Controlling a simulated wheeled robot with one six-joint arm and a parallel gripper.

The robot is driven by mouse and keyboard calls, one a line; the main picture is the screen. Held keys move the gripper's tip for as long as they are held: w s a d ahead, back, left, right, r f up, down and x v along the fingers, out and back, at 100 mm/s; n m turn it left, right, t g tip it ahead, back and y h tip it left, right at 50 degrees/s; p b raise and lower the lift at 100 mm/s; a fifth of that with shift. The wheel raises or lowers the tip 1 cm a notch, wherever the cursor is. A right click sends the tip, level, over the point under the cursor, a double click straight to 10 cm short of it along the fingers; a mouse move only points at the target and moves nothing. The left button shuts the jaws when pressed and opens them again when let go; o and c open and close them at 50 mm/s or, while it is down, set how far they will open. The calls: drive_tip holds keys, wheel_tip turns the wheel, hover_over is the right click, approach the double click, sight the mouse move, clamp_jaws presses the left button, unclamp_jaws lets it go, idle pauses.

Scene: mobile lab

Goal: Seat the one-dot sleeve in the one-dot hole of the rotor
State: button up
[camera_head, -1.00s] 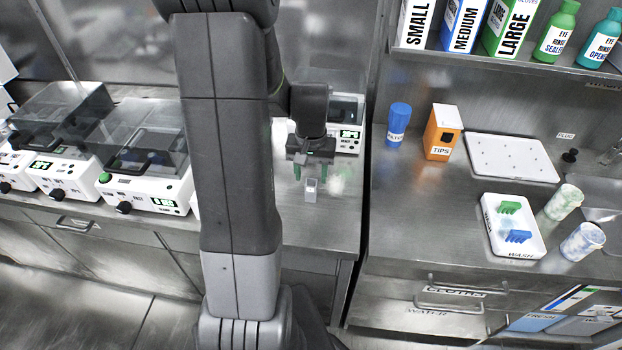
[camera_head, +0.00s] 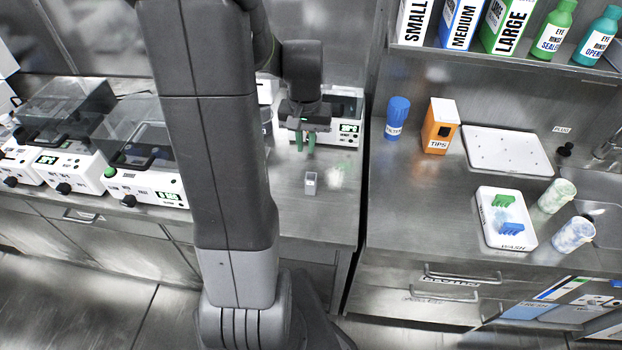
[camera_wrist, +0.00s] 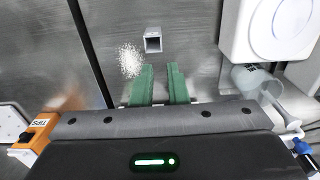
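A small grey open-topped square piece (camera_head: 310,184) stands upright on the left counter; it also shows in the wrist view (camera_wrist: 153,40). It may be the sleeve, but no dot mark can be made out. My gripper (camera_head: 305,142) has green fingers with a gap between them and nothing held. In the head view it is behind the grey piece, apart from it. In the wrist view the fingertips (camera_wrist: 161,70) point toward the piece, which lies beyond them. I cannot make out the rotor or its one-dot hole in either view.
A white patch (camera_wrist: 130,60) lies on the counter beside the grey piece. A white device with a green display (camera_head: 348,128) stands behind my gripper. Lidded white devices (camera_head: 140,185) stand at left. A gap separates the right counter, with the orange tips box (camera_head: 440,125) and wash tray (camera_head: 484,207).

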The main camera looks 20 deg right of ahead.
sight(311, 184)
drive_tip(key=f+p, duration=0.1)
drive_tip(key=f, duration=1)
drive_tip(key=shift+w, duration=0.2)
clamp_jaws()
